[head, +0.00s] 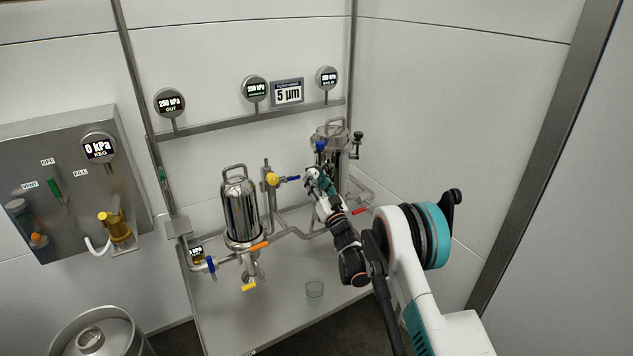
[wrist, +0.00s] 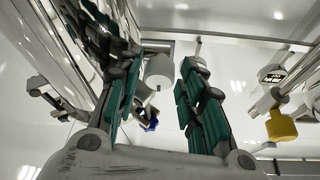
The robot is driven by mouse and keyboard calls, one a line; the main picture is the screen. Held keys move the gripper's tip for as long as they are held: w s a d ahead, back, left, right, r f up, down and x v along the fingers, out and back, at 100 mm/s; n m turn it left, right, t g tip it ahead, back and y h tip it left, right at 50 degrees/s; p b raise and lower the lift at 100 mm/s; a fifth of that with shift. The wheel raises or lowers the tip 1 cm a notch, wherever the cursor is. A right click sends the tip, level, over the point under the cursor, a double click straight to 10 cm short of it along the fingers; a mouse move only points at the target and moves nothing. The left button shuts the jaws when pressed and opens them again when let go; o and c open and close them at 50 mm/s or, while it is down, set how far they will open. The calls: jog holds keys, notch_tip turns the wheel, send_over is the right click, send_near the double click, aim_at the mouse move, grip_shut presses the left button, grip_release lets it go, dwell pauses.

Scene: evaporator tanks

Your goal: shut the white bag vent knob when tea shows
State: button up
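The white bag vent knob (wrist: 158,70) is a short pale cylinder in the wrist view. It lies beyond and between the fingers of my gripper (wrist: 157,92), with a visible gap to the right finger. My gripper is open. In the head view my gripper (head: 315,177) is at the front of the rear steel bag housing (head: 331,134), and I cannot make out the knob there. A blue handle (wrist: 150,124) shows below the knob in the wrist view. I cannot make out tea at the vent.
A polished filter housing (head: 240,208) stands left of my arm, with a yellow knob (head: 272,179) and orange lever (head: 260,245) nearby. Wall gauges (head: 170,102) hang behind; a keg (head: 92,335) stands at lower left.

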jog(key=v, duration=1.2)
jog(key=shift+w, duration=0.1)
jog(key=d+r+m+g+h, duration=0.15)
jog(key=d+r+h, duration=0.35)
jog(key=r, duration=0.5)
jog(key=d+r+m+h, duration=0.35)
jog(key=d+r, duration=0.35)
jog(key=r, duration=0.3)
jog(key=s+d+r+g+h, duration=0.2)
jog(key=s+d+r, duration=0.25)
jog(key=s, duration=0.25)
jog(key=s+d+g+h, duration=0.1)
jog(key=s+d+g, duration=0.1)
jog(key=s, duration=0.7)
jog(key=s+d+g, duration=0.3)
jog(key=s, duration=0.7)
jog(key=s+f+n+g, duration=0.1)
jog(key=s+f+g, duration=0.1)
jog(key=s, duration=0.8)
jog(key=s+f+g, duration=0.2)
jog(key=s+f, duration=0.2)
jog(key=s, duration=0.7)
jog(key=shift+s+a+f+n+y, duration=0.2)
jog(key=shift+a+f+n+y, duration=0.1)
jog(key=shift+n+y, duration=0.1)
